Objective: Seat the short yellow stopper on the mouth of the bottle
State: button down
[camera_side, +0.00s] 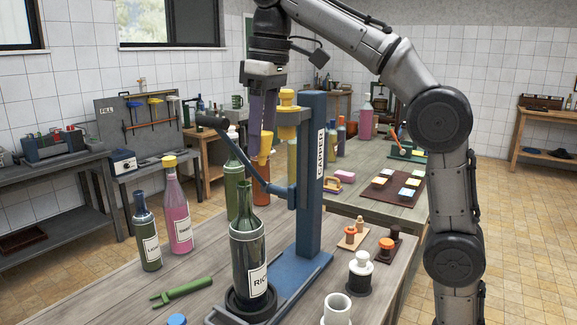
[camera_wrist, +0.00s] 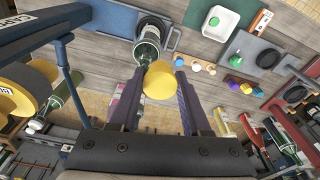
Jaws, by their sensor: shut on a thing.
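The short yellow stopper (camera_side: 265,147) is held between the purple fingers of my gripper (camera_side: 261,139), which is shut on it. It also shows in the wrist view (camera_wrist: 158,82) as a round yellow face between the two fingers. The dark green bottle (camera_side: 247,245), with a white label, stands upright on the base of the blue capper. Its open mouth is below the stopper and a little left of it in the side view, with a clear gap. In the wrist view the bottle (camera_wrist: 148,42) shows just beyond the stopper, partly hidden by it and a finger.
The capper's blue column (camera_side: 312,170) and its dark-knobbed lever (camera_side: 212,121) are close to my fingers. A pink bottle (camera_side: 178,220) and a small green bottle (camera_side: 147,238) stand left. A green tool (camera_side: 182,291) lies in front. Stoppers and a white cup (camera_side: 337,309) stand right.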

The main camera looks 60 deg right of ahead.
jog(key=w+d+f, duration=0.2)
jog(key=w, duration=0.4)
jog(key=shift+f+m, duration=0.15)
jog(key=shift+m, duration=0.25)
jog(key=shift+f, duration=0.1)
jog(key=shift+w+f, duration=0.1)
jog(key=shift+f, duration=0.9)
jog(key=shift+f, duration=1.3)
dwell(0.7)
dwell(0.4)
jog(key=shift+r, duration=1.55)
